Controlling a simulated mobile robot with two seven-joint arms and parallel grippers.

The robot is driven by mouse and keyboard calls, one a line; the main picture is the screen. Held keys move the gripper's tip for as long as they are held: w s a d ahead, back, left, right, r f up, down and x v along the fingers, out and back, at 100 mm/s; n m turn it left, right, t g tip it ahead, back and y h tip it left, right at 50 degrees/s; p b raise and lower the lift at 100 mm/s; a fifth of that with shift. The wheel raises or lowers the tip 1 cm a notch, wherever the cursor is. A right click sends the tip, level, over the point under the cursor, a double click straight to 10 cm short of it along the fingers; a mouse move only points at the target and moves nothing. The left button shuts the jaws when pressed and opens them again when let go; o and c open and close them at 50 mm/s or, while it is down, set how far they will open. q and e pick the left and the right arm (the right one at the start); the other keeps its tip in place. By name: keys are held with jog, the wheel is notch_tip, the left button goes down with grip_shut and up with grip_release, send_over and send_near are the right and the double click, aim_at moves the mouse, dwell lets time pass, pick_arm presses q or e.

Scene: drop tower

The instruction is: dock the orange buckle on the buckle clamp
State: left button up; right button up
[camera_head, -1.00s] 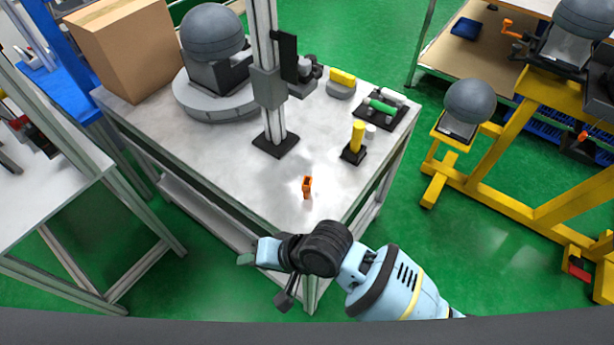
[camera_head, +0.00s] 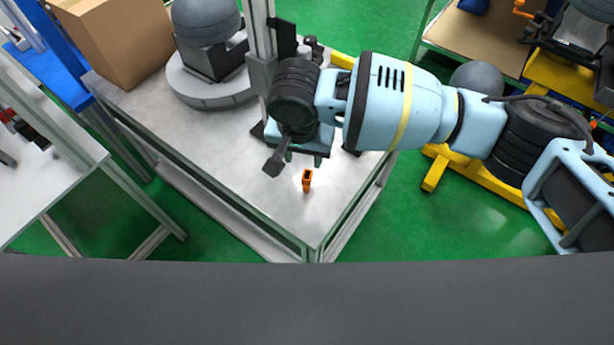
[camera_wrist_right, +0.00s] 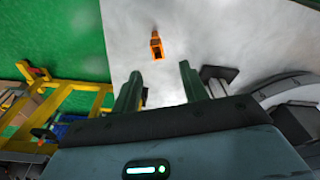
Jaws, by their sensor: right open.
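The orange buckle (camera_head: 307,181) is a small upright-looking orange block on the front part of the grey tabletop (camera_head: 215,150). It also shows in the right wrist view (camera_wrist_right: 156,46), ahead of the fingers and roughly centred between them. My right gripper (camera_head: 303,159) is over the table just behind the buckle in the head view, open and empty; its two green fingers also show in the right wrist view (camera_wrist_right: 160,72). A dark fitting (camera_head: 309,46) sits by the grey column (camera_head: 262,68); I cannot tell whether it is the buckle clamp. My left gripper is out of view.
A grey dome (camera_head: 205,22) on a round base and a cardboard box (camera_head: 115,40) stand at the table's back left. My right arm hides much of the table's right side. The tabletop left of the buckle is clear.

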aim_at(307, 178)
jog(key=shift+w+d+f+b, duration=0.15)
jog(key=shift+w+f+b, duration=0.05)
jog(key=shift+f, duration=1.1)
jog(key=shift+w+d+f+b, duration=0.1)
jog(key=shift+w+f+b, duration=0.05)
jog(key=shift+f, duration=1.1)
jog(key=shift+w+d+f+b, duration=0.15)
jog(key=shift+w+f+b, duration=0.05)
jog(key=shift+f, duration=1.1)
grip_shut()
